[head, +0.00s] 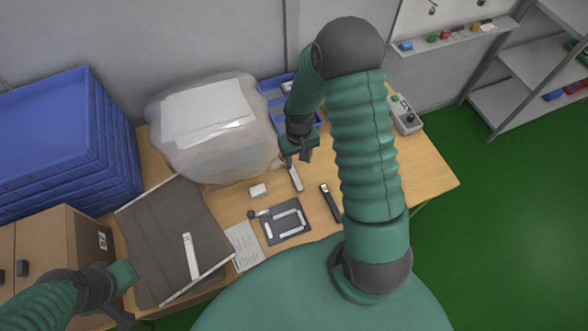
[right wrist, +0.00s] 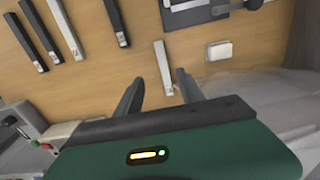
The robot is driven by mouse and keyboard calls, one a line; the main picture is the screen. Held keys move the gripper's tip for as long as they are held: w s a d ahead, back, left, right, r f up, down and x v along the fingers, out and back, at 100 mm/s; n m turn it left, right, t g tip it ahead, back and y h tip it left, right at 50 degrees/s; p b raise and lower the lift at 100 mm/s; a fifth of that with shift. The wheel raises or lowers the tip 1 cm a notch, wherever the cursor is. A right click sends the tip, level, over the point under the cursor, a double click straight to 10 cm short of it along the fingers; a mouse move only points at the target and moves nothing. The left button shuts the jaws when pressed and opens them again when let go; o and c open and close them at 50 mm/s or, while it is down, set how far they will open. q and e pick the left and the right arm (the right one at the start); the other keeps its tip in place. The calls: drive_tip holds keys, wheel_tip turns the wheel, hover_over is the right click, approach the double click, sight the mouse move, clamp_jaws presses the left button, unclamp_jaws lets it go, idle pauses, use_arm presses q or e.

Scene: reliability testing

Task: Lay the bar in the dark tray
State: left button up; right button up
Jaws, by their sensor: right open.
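In the right wrist view the bar (right wrist: 164,68) reaches between the two open, empty fingers (right wrist: 159,83). A small dark tray-like panel (head: 270,235) with several white pieces on it lies nearer to me; part of it shows at the top of the right wrist view (right wrist: 187,17). A larger dark grey surface (head: 165,225) at left carries another light bar (head: 190,257); which one is the dark tray is unclear. My left gripper (head: 124,312) hangs at lower left, its jaws unclear.
Several dark bars (right wrist: 65,28) lie beside the light bar; my right arm hides most in the head view. A white block (head: 258,190), a paper sheet (head: 243,246), a plastic-wrapped bundle (head: 210,125), blue crates (head: 60,145) and a control box (head: 405,115) stand around.

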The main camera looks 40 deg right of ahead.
hover_over(296, 179)
drive_tip(key=f, duration=0.7)
drive_tip(key=shift+a+f+p, duration=0.2)
drive_tip(key=shift+f+p, duration=0.05)
drive_tip(key=shift+p, duration=0.05)
drive_tip(key=f, duration=0.1)
drive_tip(key=f+p, duration=0.1)
drive_tip(key=f, duration=0.3)
drive_tip(key=shift+d+f+p, duration=0.2)
drive_tip(key=shift+d+p, duration=0.1)
drive_tip(key=shift+d, duration=0.05)
drive_tip(key=shift+f, duration=0.1)
drive_tip(key=shift+a, duration=0.15)
drive_tip(key=c, duration=0.9)
use_arm(q)
drive_tip(key=shift+w+a+r, duration=0.1)
drive_tip(key=shift+a+r, duration=0.05)
drive_tip(key=shift+r, duration=0.35)
drive_tip(key=shift+w+a+r, duration=0.1)
drive_tip(key=shift+a+r, duration=0.05)
drive_tip(key=shift+r, duration=0.35)
use_arm(e)
clamp_jaws()
